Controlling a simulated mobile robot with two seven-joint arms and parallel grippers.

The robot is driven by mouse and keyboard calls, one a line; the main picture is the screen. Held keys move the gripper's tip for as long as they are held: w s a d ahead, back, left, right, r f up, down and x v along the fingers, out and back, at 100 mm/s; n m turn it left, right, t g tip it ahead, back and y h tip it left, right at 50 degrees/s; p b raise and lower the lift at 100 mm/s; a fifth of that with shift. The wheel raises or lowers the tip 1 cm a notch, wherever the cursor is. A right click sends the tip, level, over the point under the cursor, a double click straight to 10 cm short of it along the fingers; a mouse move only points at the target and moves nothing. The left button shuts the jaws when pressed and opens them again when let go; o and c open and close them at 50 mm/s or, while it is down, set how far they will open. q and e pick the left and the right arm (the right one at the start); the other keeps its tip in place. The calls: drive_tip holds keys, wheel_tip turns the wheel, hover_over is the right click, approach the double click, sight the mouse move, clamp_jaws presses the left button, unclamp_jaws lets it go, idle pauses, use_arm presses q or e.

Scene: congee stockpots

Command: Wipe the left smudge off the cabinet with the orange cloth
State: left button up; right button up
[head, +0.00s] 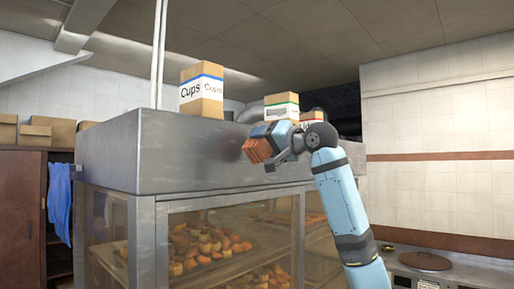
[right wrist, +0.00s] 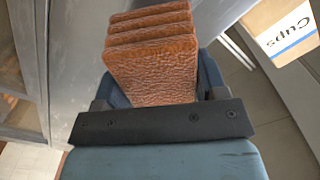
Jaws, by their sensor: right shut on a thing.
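The orange cloth (head: 259,149) is a folded, layered pad held in my right gripper (head: 277,146). In the right wrist view the cloth (right wrist: 153,58) stands out from between the jaws. The cabinet (head: 155,160) is a glass-fronted metal case with a broad grey upper band. The cloth is in front of this band, near its right part; I cannot tell whether it touches. A faint dark smudge (head: 233,149) shows on the band just left of the cloth. The cloth and my arm may hide other marks. My left gripper is not in view.
Cups boxes (head: 202,91) (head: 282,107) stand on top of the cabinet. Trays of food (head: 205,245) are behind the glass. A blue cloth (head: 59,203) hangs at the left by a brown cupboard (head: 22,205). A stove top with a round lid (head: 425,261) is at lower right.

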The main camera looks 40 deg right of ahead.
drive_tip(key=shift+s, duration=0.95)
drive_tip(key=shift+d, duration=0.1)
drive_tip(key=s+b, duration=0.1)
drive_tip(key=s, duration=0.2)
drive_tip(key=shift+d, duration=0.15)
